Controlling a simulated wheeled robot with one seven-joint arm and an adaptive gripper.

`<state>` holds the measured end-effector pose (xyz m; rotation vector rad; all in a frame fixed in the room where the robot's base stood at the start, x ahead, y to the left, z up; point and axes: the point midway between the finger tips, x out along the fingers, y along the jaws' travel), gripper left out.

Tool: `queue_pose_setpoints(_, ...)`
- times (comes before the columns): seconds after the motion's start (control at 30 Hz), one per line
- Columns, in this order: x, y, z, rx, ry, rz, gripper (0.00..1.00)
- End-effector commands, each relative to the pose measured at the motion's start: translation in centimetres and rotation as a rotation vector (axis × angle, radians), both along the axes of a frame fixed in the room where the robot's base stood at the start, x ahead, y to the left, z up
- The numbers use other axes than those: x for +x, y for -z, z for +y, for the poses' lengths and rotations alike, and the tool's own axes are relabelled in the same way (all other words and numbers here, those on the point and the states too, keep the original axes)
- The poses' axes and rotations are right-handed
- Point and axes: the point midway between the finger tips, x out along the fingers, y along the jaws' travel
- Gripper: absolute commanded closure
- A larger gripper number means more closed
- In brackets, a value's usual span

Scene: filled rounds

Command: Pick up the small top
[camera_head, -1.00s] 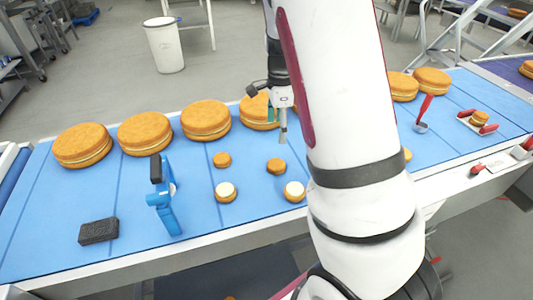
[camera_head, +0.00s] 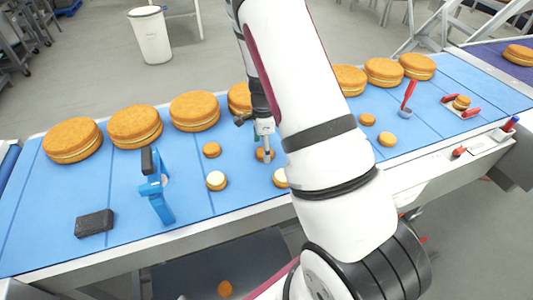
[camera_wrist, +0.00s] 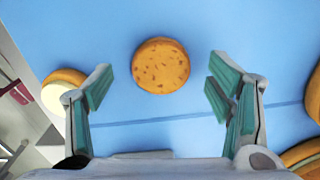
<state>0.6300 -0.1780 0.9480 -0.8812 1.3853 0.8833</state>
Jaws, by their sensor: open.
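A small round golden-brown top (camera_head: 260,157) lies on the blue belt (camera_head: 330,120), partly hidden behind my gripper (camera_head: 264,150). In the wrist view the small top (camera_wrist: 160,65) lies flat, centred between my open fingers and a little beyond their tips. The fingers stand on either side of it with gaps and do not appear to touch it. Another small top (camera_head: 212,149) lies to the left and another (camera_head: 367,119) to the right. Small cream-topped pieces (camera_head: 216,181) lie nearer the front edge, one (camera_head: 280,178) partly behind my arm.
Several large filled rounds (camera_head: 135,125) line the belt's far side. A blue-handled tool (camera_head: 157,190) and a black block (camera_head: 94,223) stand at left. A red-handled tool (camera_head: 407,100) and a small holder with red grips (camera_head: 461,104) are at right.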

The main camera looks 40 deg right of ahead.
Motion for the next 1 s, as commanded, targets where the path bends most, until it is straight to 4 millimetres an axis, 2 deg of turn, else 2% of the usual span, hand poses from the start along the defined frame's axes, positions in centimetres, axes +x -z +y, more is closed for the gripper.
queue_pose_setpoints(0.17, 0.0, 1.6, -0.1, 0.000, 0.002, -0.001, 0.26)
queue_pose_setpoints(0.4, 0.1, 1.7, -0.1, -0.001, 0.001, -0.002, 0.26)
queue_pose_setpoints(0.43, 0.1, 1.7, -0.1, -0.001, 0.001, -0.002, 0.30)
queue_pose_setpoints(0.57, 0.1, 1.7, -0.1, -0.001, 0.001, -0.002, 0.59)
queue_pose_setpoints(0.6, 0.1, 1.7, -0.1, -0.001, 0.001, -0.002, 0.62)
queue_pose_setpoints(1.0, 0.1, 1.5, -0.1, -0.001, 0.001, -0.002, 0.62)
